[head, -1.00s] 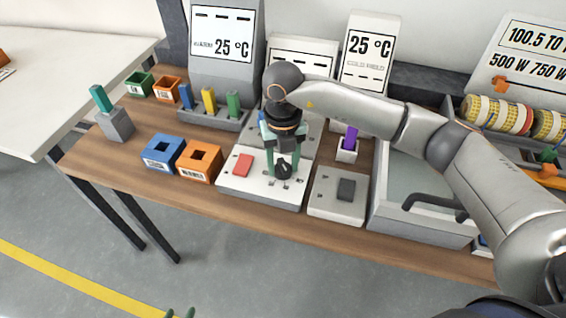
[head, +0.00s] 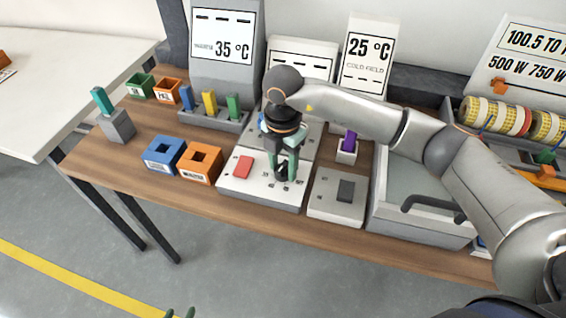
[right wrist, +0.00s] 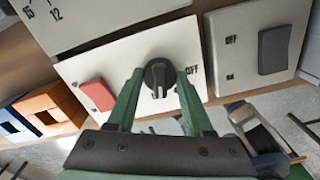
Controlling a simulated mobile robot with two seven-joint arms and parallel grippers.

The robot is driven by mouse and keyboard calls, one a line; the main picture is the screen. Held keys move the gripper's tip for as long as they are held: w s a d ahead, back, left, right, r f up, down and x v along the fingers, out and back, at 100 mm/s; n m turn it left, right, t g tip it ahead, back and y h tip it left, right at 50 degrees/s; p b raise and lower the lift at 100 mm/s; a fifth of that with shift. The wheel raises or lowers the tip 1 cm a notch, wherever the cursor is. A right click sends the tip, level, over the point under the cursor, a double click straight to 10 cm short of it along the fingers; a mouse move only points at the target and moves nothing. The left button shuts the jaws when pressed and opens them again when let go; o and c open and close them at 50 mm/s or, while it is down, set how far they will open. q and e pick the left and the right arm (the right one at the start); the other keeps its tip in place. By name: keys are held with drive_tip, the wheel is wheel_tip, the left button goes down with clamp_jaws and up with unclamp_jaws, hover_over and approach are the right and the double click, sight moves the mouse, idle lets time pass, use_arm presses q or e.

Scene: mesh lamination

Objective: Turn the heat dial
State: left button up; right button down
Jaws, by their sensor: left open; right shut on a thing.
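The black heat dial (head: 281,172) is on the white control panel (head: 262,192), right of a red switch (head: 243,167). My right gripper (head: 286,176) reaches down over the panel and is shut on the dial. In the right wrist view the dial (right wrist: 159,76) shows between the two green fingers, with its pointer ridge toward the gripper. The tall grey display (head: 226,48) behind reads 35 °C.
A grey box with a dark switch (head: 345,190) stands right of the panel. A handled grey bin (head: 425,230) is at the right. A second display (head: 367,52) reads 25 °C. The table's front strip is clear.

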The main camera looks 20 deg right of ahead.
sight(283, 166)
drive_tip(key=shift+m, duration=0.9)
drive_tip(key=shift+c, duration=1.5)
unclamp_jaws()
wheel_tip(283, 166, up, 13)
drive_tip(key=shift+f+b, duration=0.2)
drive_tip(key=shift+b, duration=0.1)
